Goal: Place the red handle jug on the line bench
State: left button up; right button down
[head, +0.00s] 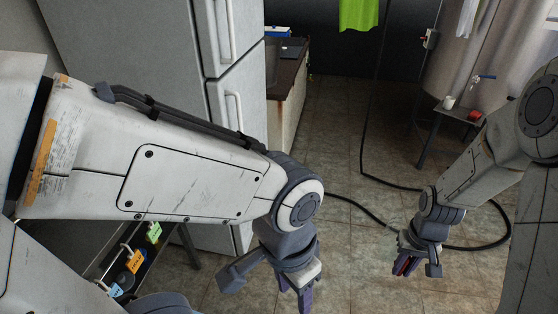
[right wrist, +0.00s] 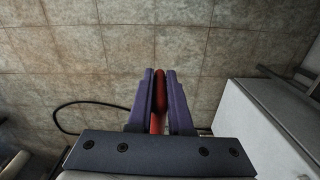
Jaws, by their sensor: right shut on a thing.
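My right gripper (head: 405,266) hangs above the tiled floor at the right of the head view. It is shut on a red handle, which shows between the purple fingers in the right wrist view (right wrist: 160,90). I take this as the red handle jug; its body is hidden from both views. My left gripper (head: 298,292) hangs at the bottom middle, cut by the picture's edge, and its finger gap is unclear. A dark bench with blue, orange and green tags (head: 134,260) stands at lower left, partly hidden by my left arm. I cannot tell if it is the line bench.
A small table (head: 445,115) at the right back holds a white cup (head: 449,102) and a red item (head: 475,115). A black hose (head: 362,150) loops over the floor. A fridge (head: 235,90) and a counter (head: 288,80) stand at the back left. The middle floor is otherwise clear.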

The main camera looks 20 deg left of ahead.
aim_at(86, 229)
jog(key=i, duration=0.35)
jog(key=u, duration=2.3)
jog(key=i, duration=0.5)
jog(key=u, duration=0.1)
